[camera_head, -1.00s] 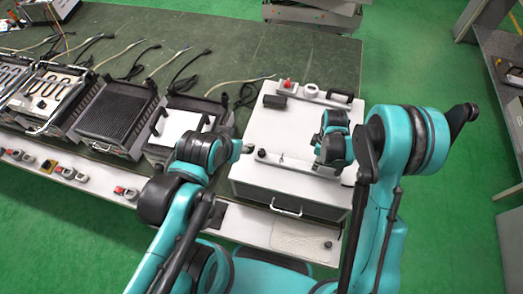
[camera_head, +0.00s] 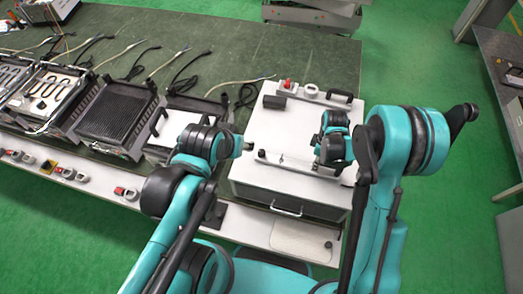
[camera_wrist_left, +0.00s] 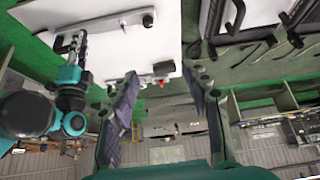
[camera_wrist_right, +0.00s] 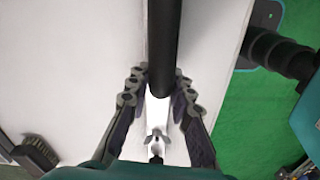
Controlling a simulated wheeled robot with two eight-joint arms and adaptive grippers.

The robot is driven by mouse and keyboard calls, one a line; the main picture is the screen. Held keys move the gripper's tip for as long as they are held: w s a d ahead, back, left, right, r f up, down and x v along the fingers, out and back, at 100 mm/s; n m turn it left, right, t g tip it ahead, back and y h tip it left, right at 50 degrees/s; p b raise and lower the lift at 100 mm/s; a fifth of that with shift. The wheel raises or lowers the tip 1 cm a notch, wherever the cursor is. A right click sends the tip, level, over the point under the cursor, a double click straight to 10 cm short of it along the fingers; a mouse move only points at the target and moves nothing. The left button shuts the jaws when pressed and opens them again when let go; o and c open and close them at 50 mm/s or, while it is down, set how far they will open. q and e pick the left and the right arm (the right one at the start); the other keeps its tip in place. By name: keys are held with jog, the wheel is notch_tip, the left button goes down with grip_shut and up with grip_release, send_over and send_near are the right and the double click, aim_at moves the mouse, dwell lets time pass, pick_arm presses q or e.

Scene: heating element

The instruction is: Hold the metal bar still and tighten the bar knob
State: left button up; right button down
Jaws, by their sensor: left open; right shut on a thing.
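The metal bar (camera_head: 292,163) lies along the front of the white top of the box (camera_head: 265,130). A small dark bar knob (camera_head: 261,154) stands at its left end; in the left wrist view the knob (camera_wrist_left: 147,20) shows at the top. My right gripper (camera_head: 322,163) is at the bar's right part. In the right wrist view its fingers (camera_wrist_right: 160,92) close around the bar's black, round part (camera_wrist_right: 164,45). My left gripper (camera_head: 248,146) is close to the knob, apart from it. In the left wrist view its fingers (camera_wrist_left: 163,92) are wide apart and empty.
A red switch (camera_head: 287,84) and a black handle (camera_head: 339,96) sit at the back of the box top. Grill units, one with a ribbed plate (camera_head: 115,110), stand to the left on the green table. My two arms flank the box.

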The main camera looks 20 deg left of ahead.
pick_arm(q)
jog(key=w+d+f+n+g, duration=0.1)
jog(key=w+f+n+g, duration=0.25)
jog(key=w, duration=0.45)
jog(key=n+g, duration=0.3)
jog(key=n, duration=0.2)
send_near(262, 151)
notch_tip(262, 151, down, 9)
jog(key=shift+f, duration=0.1)
grip_shut()
